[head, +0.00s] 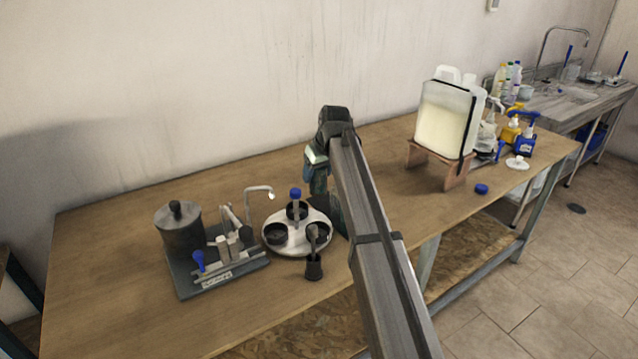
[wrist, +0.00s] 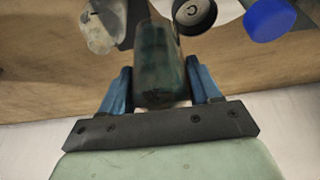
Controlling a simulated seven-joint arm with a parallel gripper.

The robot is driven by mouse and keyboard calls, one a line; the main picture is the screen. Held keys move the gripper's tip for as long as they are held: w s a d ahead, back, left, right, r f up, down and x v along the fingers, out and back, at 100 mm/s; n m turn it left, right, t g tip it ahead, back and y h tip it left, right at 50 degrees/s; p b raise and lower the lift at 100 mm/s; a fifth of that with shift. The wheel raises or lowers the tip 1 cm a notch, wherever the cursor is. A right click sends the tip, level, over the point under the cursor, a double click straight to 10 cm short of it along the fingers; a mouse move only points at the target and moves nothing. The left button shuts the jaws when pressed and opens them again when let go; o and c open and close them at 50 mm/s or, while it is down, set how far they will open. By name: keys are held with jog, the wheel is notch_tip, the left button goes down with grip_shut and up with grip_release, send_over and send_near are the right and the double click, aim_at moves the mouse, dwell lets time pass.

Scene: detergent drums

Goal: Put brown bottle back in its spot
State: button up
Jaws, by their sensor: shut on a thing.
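My gripper (wrist: 162,88) is shut on a dark, see-through bottle (wrist: 160,62), which sits between its two blue fingers in the wrist view. The bottle looks dark grey-green there, so I cannot confirm that it is brown. In the head view my gripper (head: 318,176) is above the table, just behind a round white tray (head: 270,244), and my arm hides part of it. The tray has several dark round holders. A blue-capped bottle (head: 296,196) stands at its back. In the wrist view a black holder (wrist: 195,14) and a blue cap (wrist: 270,18) show beyond the held bottle.
A dark pot (head: 180,232) and a bench device (head: 222,262) with a curved spout stand left of the tray. A dark cup (head: 313,267) is at the tray's front. A large white jug (head: 446,115) sits on a wooden stand (head: 436,163) to the right.

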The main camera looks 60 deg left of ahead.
jog(key=shift+m, duration=0.3)
jog(key=shift+w+a+f, duration=0.75)
jog(key=shift+a+f, duration=0.25)
jog(key=shift+f, duration=0.25)
jog(key=shift+w+a+f, duration=0.75)
jog(key=shift+a+f, duration=0.25)
jog(key=shift+f, duration=0.3)
jog(key=shift+w+a+f, duration=0.75)
jog(key=shift+a+f, duration=0.25)
jog(key=shift+f, duration=0.25)
jog(key=shift+f, duration=0.65)
jog(key=o, duration=1.5)
jog(key=shift+o, duration=0.2)
jog(key=shift+r, duration=0.15)
notch_tip(320, 180, up, 7)
jog(key=shift+r, duration=0.15)
